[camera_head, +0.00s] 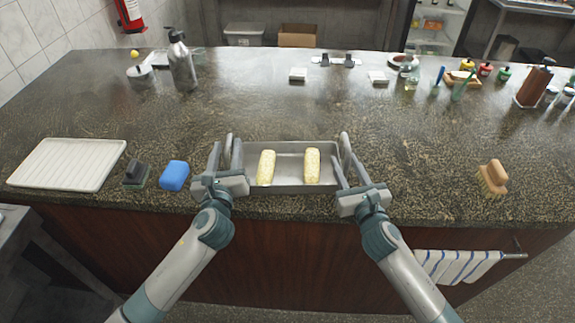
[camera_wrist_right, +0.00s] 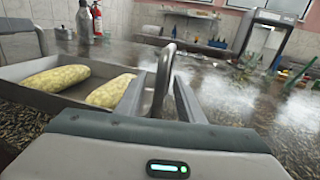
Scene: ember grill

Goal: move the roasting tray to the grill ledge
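The grey metal roasting tray (camera_head: 290,148) sits on the near edge of the dark counter, with two yellow corn cobs (camera_head: 266,167) (camera_head: 312,166) in it. An upright loop handle stands at each end. My left gripper (camera_head: 226,156) has its fingers apart on either side of the left handle. My right gripper (camera_head: 346,165) is at the right handle. In the right wrist view, the right gripper (camera_wrist_right: 158,95) has its fingers apart, with the handle (camera_wrist_right: 163,75) between them, and the tray (camera_wrist_right: 50,95) shows at left. I cannot pick out a grill ledge.
A white ribbed board (camera_head: 68,165), a dark-handled scrubber (camera_head: 136,174) and a blue sponge (camera_head: 174,176) lie left of the tray. A wooden brush (camera_head: 493,177) lies far right. A metal bottle (camera_head: 181,62) stands back left. The counter behind the tray is mostly clear.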

